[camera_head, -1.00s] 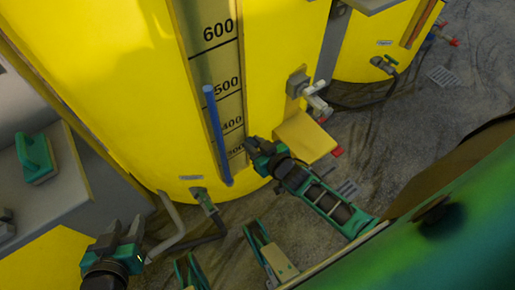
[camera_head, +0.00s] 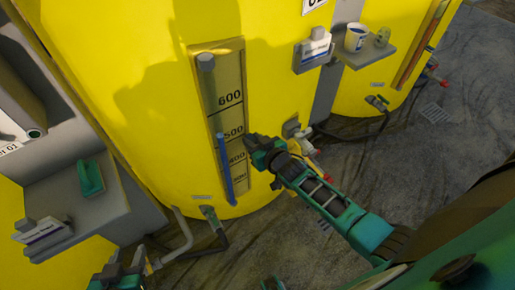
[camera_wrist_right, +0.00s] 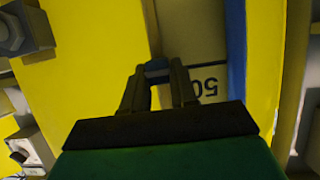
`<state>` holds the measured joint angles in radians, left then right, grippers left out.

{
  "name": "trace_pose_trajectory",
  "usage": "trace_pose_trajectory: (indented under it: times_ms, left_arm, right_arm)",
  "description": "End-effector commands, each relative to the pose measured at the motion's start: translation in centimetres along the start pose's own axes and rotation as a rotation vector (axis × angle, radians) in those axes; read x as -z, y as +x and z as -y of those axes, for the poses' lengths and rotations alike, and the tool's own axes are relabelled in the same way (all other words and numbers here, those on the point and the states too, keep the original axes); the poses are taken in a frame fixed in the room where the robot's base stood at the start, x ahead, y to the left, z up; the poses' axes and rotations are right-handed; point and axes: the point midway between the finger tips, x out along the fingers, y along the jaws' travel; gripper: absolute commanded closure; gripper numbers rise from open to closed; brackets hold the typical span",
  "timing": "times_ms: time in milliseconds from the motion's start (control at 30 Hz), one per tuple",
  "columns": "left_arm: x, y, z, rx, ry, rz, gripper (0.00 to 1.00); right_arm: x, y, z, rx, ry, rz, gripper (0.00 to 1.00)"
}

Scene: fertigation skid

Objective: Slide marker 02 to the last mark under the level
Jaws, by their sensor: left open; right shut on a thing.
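The yellow tank carries a scale plate (camera_head: 238,110) with marks from 300 to 600. A sight tube runs along its left side, and its blue level column (camera_head: 225,170) tops out near the 500 mark. My right gripper (camera_head: 249,139) is at the right edge of the plate, near 500. In the right wrist view its fingers (camera_wrist_right: 158,85) are shut on a small dark blue piece (camera_wrist_right: 157,68), apparently the marker; no number is readable on it. A partly hidden "50" shows beside the fingers. My left gripper (camera_head: 120,268) is open and empty at the lower left.
A valve (camera_head: 296,131) sits right of the scale, close to my right gripper. A shelf (camera_head: 368,52) at upper right holds a cup (camera_head: 356,37).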

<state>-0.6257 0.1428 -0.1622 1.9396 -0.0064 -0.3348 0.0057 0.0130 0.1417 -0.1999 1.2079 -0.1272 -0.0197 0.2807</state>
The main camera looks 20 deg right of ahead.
Motion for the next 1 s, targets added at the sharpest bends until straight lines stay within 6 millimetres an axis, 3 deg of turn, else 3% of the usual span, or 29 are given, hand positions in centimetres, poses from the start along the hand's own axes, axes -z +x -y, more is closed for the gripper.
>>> trace_pose_trajectory:
  times_ms: [133,567,600,800,1000]
  left_arm:
    - [0.48,-0.3,0.0,0.0,0.0,0.0,0.57]
    - [0.54,-0.31,0.01,0.0,0.0,-0.001,0.57]
    - [0.55,-0.31,0.01,0.0,0.0,-0.001,0.57]
    - [0.56,-0.31,0.01,0.0,0.0,-0.001,0.57]
    - [0.57,-0.32,0.0,0.0,0.0,-0.001,0.57]
  right_arm:
    - [1.26,0.31,-0.05,0.002,0.0,-0.007,1.0]
    - [1.38,0.43,-0.07,0.001,0.001,-0.006,1.0]
    - [1.37,0.43,-0.08,0.001,0.001,-0.005,0.69]
    - [1.26,0.4,-0.08,0.001,0.001,-0.003,0.51]
    - [1.18,0.36,-0.08,0.001,0.001,-0.001,0.51]
